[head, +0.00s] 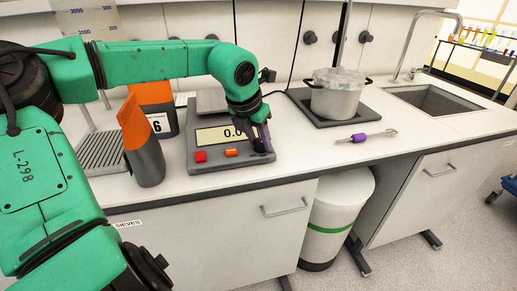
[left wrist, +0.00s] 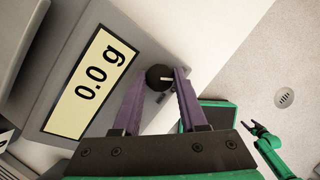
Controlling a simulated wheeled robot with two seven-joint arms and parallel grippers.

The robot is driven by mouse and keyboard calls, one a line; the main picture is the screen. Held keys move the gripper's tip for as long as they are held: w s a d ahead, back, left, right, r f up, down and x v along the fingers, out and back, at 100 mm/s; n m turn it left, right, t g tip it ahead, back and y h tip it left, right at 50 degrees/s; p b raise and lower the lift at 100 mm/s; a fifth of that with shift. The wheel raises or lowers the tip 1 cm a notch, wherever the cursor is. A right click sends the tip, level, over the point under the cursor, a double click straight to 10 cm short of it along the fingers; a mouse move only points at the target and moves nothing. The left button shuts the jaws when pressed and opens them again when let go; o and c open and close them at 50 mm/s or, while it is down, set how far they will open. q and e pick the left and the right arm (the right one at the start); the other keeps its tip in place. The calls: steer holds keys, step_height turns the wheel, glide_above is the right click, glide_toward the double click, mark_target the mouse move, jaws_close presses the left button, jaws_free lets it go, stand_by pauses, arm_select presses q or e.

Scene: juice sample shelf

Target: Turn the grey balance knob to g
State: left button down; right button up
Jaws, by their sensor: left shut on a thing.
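The grey balance (head: 206,159) stands on the counter with its display (head: 222,134) facing front; in the left wrist view the display (left wrist: 88,80) reads 0.0 g. The dark round balance knob (left wrist: 159,77) with a pale pointer mark sits at the right end of the panel. In the head view the knob is mostly hidden by my left gripper (head: 262,140). In the left wrist view its purple fingers (left wrist: 160,84) are on either side of the knob, shut on it. My right gripper (left wrist: 256,129) shows small, away over the floor, its fingers apart.
Red (head: 201,156) and orange (head: 232,152) buttons lie left of the knob. A pot (head: 336,96) on a hot plate (head: 312,112) and a purple-handled tool (head: 366,138) lie right. The counter's front edge is close.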

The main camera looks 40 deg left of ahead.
arm_select(q)
steer(key=shift+w+r+n+y+b, duration=0.1)
steer(key=shift+n+y+b, duration=0.4)
steer(key=shift+n+b, duration=0.55)
steer(key=shift+r+n, duration=0.1)
steer(key=shift+n, duration=0.15)
steer(key=c, duration=0.6)
jaws_free()
steer(key=shift+o, duration=0.8)
steer(key=p+v, duration=0.1)
steer(key=v, duration=1.3)
steer(key=shift+r, duration=0.2)
steer(key=shift+d, duration=0.15)
